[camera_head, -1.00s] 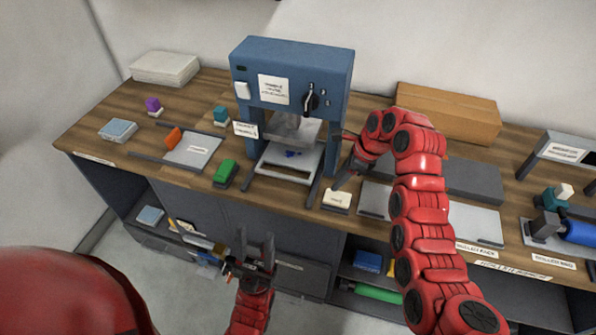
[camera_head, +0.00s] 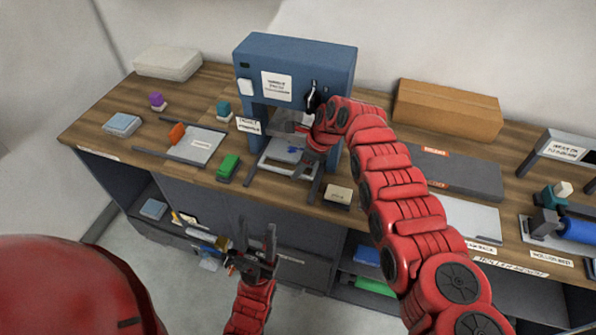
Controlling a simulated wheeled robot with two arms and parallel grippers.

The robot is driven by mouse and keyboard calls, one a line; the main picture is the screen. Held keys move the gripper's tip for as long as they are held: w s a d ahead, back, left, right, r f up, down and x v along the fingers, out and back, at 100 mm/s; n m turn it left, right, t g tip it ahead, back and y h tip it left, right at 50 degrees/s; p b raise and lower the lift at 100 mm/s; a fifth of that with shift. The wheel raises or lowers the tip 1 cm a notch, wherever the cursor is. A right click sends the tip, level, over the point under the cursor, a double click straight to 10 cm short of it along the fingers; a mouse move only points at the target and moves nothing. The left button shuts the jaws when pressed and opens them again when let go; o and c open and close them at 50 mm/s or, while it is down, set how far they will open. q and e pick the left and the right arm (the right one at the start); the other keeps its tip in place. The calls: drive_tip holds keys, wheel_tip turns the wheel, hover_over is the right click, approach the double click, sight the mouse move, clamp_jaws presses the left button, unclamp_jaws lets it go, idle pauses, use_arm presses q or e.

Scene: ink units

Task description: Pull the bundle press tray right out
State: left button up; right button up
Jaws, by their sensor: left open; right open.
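The blue bundle press (camera_head: 297,62) stands at the back of the bench, with a white label and a black lever on its front. Its pale tray (camera_head: 279,160) lies low between the press legs, with a small blue mark on it and its front edge towards me. My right gripper (camera_head: 311,184) is over the right side of the tray, pointing down and open; its wrist hides part of the tray and the right press leg. I cannot tell whether its fingers touch the tray. My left gripper (camera_head: 257,241) is open and empty, low in front of the bench.
A green block (camera_head: 228,166) lies left of the tray, and a cream labelled block (camera_head: 338,195) lies right of it. An orange-handled board (camera_head: 201,146) is further left. A cardboard box (camera_head: 446,110) stands at the back right. Shelves are open below the bench.

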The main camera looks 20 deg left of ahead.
drive_tip(key=shift+a+f, duration=0.25)
drive_tip(key=shift+f, duration=0.3)
clamp_jaws()
idle(1.1)
